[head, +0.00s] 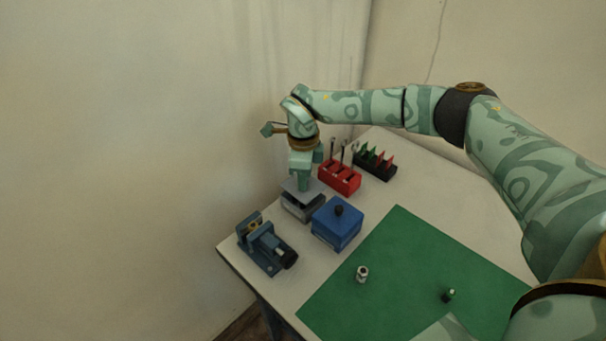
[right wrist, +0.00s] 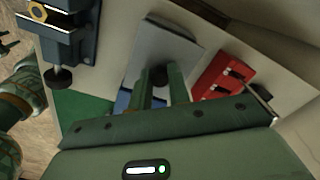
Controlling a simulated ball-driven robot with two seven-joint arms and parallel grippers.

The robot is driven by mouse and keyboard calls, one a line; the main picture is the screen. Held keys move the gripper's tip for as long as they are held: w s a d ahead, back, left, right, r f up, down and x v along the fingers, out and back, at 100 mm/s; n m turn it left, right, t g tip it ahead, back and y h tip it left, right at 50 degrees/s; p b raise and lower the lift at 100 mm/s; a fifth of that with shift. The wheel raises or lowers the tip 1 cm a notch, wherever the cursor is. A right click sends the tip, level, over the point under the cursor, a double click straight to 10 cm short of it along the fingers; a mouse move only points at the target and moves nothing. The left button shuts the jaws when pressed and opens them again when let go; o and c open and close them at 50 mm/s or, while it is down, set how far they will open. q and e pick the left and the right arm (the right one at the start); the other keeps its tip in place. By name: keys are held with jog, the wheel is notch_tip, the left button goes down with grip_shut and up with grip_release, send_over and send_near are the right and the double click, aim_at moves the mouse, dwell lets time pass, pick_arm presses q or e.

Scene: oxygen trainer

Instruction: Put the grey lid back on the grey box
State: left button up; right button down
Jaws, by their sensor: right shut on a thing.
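The grey lid (head: 291,187) is a flat plate with a black knob (right wrist: 158,75). My right gripper (head: 304,184) is shut on this knob, with the lid under its fingertips. In the right wrist view, the lid (right wrist: 170,48) shows as a pale grey plate beyond the fingers (right wrist: 161,92). The grey box (head: 302,208) stands directly below the lid in the head view, with a dark band between them. The lid hides the top of the box, and I cannot tell whether they touch. My left gripper is not in view.
A blue box (head: 338,222) with a black knob stands close beside the grey box. A blue vise (head: 264,246) is at the table's left edge. A red holder (head: 340,178) and a black rack (head: 375,165) stand behind. The green mat (head: 410,265) holds two small parts.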

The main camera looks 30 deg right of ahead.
jog(key=shift+f+b, duration=0.65)
jog(key=shift+f, duration=1.05)
jog(key=c, duration=1.2)
grip_release()
jog(key=shift+c, duration=0.2)
jog(key=shift+r, duration=0.2)
notch_tip(320, 180, up, 16)
jog(key=p, duration=0.2)
jog(key=shift+p, duration=0.4)
jog(key=shift+a, duration=0.1)
